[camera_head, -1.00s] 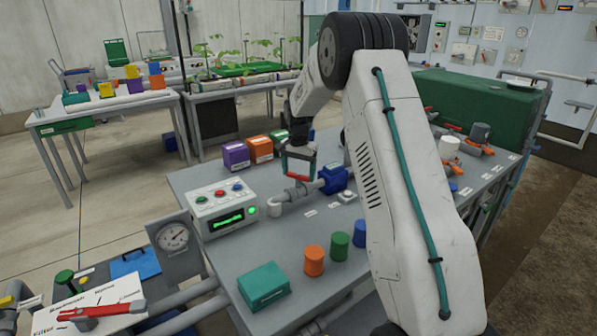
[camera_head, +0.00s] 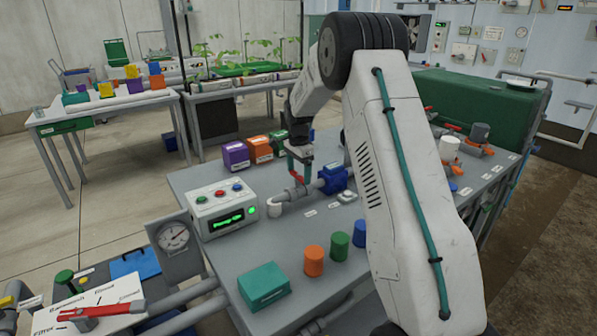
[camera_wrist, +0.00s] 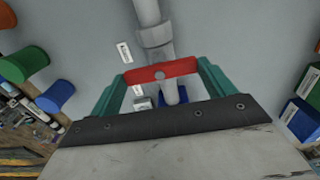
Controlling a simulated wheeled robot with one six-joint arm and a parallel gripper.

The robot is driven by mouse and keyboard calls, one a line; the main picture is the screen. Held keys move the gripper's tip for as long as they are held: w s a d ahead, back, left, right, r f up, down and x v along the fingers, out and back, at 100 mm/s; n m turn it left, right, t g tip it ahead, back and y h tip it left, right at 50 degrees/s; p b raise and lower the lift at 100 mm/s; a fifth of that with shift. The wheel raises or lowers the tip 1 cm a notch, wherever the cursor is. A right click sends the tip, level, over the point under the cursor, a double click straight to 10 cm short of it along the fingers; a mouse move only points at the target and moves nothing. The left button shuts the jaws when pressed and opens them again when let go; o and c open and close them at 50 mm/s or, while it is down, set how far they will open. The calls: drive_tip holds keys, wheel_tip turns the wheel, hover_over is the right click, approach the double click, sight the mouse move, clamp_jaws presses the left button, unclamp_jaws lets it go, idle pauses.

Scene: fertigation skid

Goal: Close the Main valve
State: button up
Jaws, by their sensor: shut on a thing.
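A valve with a red handle (camera_head: 297,178) sits on the grey pipe of the skid table, beside a blue pump-like body (camera_head: 333,179). My gripper (camera_head: 300,166) points down over it with its teal fingers on the handle. In the wrist view the red handle (camera_wrist: 161,71) spans between the two teal fingers of my gripper (camera_wrist: 160,80), gripped at its ends. There the handle lies crosswise to the grey pipe (camera_wrist: 153,30). The small white labels beside it are too small to read, so I cannot confirm the valve's name.
A control box (camera_head: 223,208) with a green display stands left of the valve. Purple (camera_head: 235,155) and orange (camera_head: 258,150) boxes stand behind it. Orange, green and blue cylinders and a teal box (camera_head: 263,286) stand in front. More red-handled valves are at the right.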

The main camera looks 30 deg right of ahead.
sight(299, 175)
drive_tip(key=o, duration=0.9)
drive_tip(key=shift+r, duration=3.95)
